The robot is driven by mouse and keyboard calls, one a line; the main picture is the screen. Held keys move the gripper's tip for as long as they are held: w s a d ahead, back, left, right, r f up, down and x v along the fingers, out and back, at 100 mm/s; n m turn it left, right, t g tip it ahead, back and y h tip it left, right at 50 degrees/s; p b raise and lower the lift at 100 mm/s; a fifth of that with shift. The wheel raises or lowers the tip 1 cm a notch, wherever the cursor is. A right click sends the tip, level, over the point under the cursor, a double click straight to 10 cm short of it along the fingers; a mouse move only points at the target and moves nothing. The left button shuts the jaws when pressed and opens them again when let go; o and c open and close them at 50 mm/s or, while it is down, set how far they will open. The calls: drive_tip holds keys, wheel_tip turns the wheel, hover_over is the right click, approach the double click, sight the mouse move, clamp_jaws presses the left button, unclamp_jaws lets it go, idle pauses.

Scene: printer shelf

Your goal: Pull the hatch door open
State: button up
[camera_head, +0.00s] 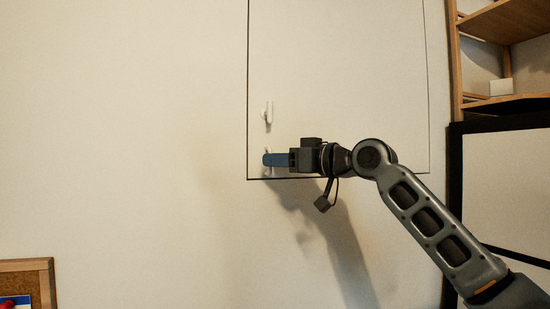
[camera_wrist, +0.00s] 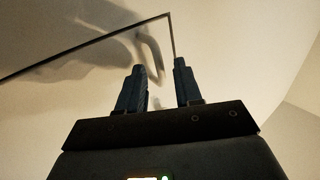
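The hatch door (camera_head: 345,75) is a cream panel in the wall, outlined by a thin dark seam. Its lower left corner is near my gripper, and the door looks flush with the wall. A small white fitting (camera_head: 267,112) is on its left side. A second white piece (camera_head: 268,148) shows just above my fingers, partly hidden by them. My gripper (camera_head: 267,160) is at the door's lower left, its blue fingers pointing left. In the wrist view, my gripper (camera_wrist: 159,68) is open, and a curved pale handle (camera_wrist: 152,52) lies around the gap between the fingertips. I cannot tell whether they touch it.
A wooden shelf (camera_head: 505,22) with a small white box (camera_head: 501,87) stands at the upper right. A black-framed panel (camera_head: 505,185) is below it. A cork board (camera_head: 35,275) is at the lower left. The wall left of the door is bare.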

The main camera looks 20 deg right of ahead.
drive_tip(key=shift+w+a, duration=0.35)
drive_tip(key=shift+w, duration=0.25)
clamp_jaws()
idle(1.1)
